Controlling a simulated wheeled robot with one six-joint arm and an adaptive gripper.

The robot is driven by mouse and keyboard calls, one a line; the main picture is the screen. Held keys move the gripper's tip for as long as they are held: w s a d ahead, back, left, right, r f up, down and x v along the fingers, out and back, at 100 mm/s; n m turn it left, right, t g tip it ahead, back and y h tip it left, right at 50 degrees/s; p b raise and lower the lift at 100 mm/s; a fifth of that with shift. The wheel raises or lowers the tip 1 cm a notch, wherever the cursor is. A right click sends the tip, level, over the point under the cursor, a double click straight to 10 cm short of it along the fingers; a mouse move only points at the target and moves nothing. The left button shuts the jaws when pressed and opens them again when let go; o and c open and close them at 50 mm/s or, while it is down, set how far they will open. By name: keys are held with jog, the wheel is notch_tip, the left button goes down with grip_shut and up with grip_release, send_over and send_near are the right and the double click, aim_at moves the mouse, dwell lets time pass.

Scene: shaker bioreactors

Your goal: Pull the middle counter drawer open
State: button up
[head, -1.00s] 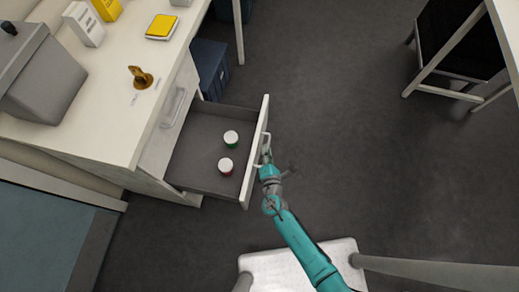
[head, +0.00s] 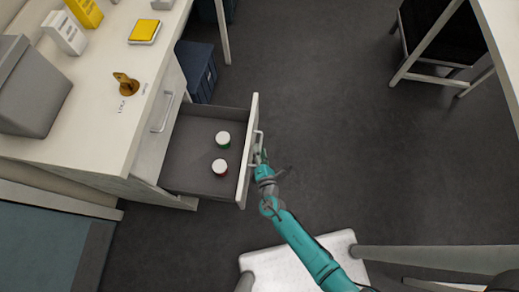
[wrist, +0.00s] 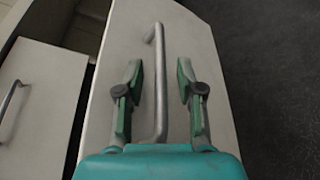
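The open counter drawer (head: 244,170) is pulled well out from the white counter (head: 95,130). My gripper (head: 260,157) is at this handle. In the wrist view my gripper (wrist: 158,95) has its two green-padded fingers on either side of the bar, with gaps visible on both sides. It is open around the handle.
A closed front with a bar handle (head: 162,111) is beside the open drawer. A blue bin (head: 197,70) stands on the floor behind it. A dark-seated chair (head: 440,40) is at upper right. The dark floor right of the drawer is clear.

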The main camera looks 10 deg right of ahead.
jog(key=v, duration=1.1)
dwell(0.3)
